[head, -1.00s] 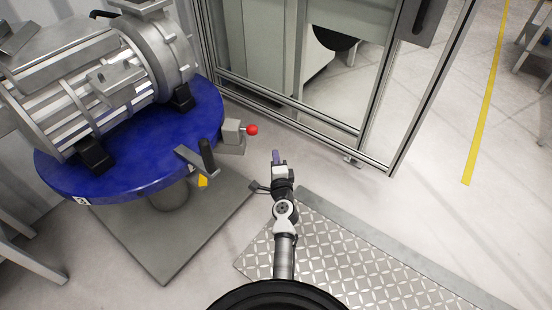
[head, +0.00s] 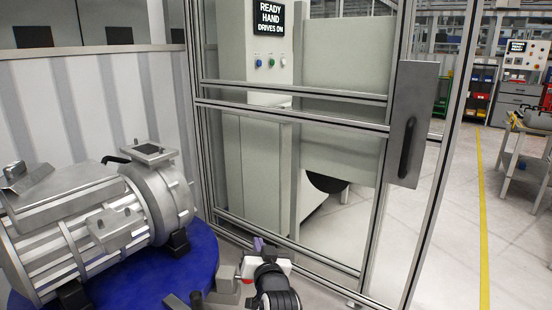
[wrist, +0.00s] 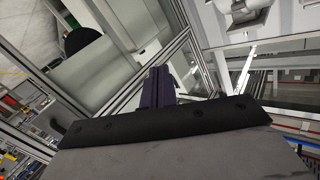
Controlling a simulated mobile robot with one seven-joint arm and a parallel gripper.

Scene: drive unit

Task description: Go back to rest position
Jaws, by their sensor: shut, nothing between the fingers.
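My gripper (head: 262,247) shows at the bottom middle of the head view, to the right of the blue round table (head: 205,262) and in front of the framed fence. Its purple fingers are together with nothing between them. In the wrist view the purple fingers (wrist: 158,86) stick up past a dark bar, closed and empty. My arm's lower part is out of the head view.
A grey metal drive unit (head: 85,225) lies on the blue table at left. A metal-framed door with a handle (head: 408,140) stands ahead, with a control panel (head: 268,60) behind it. Open floor with a yellow line (head: 482,220) lies at right.

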